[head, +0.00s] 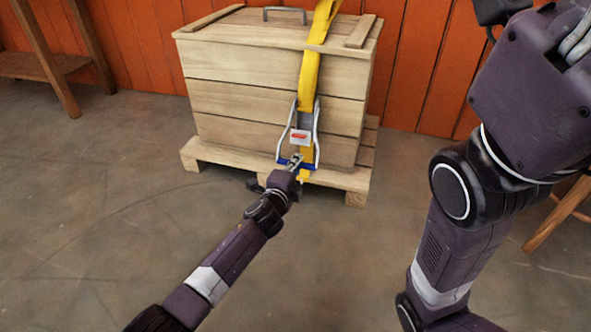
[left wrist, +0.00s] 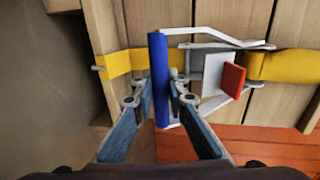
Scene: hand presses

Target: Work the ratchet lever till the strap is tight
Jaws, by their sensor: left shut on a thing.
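The ratchet (head: 300,135) sits low on the front of a wooden crate (head: 240,95). A yellow strap (head: 308,75) runs from the lid down the front into it. The lever's metal side bars point down to a blue handle (head: 311,166). My left gripper (head: 293,163) is at the handle. In the left wrist view the blue handle (left wrist: 158,60) stands between the two fingers, which are shut on it. A white plate with a red tab (left wrist: 233,77) shows beside it. I cannot tell how tight the strap is.
The crate rests on a wooden pallet (head: 340,178) before an orange plank wall (head: 140,45). A wooden stand (head: 55,65) is at the left, and wooden legs (head: 560,212) show at the right. My right arm fills the right side. The floor in front is clear.

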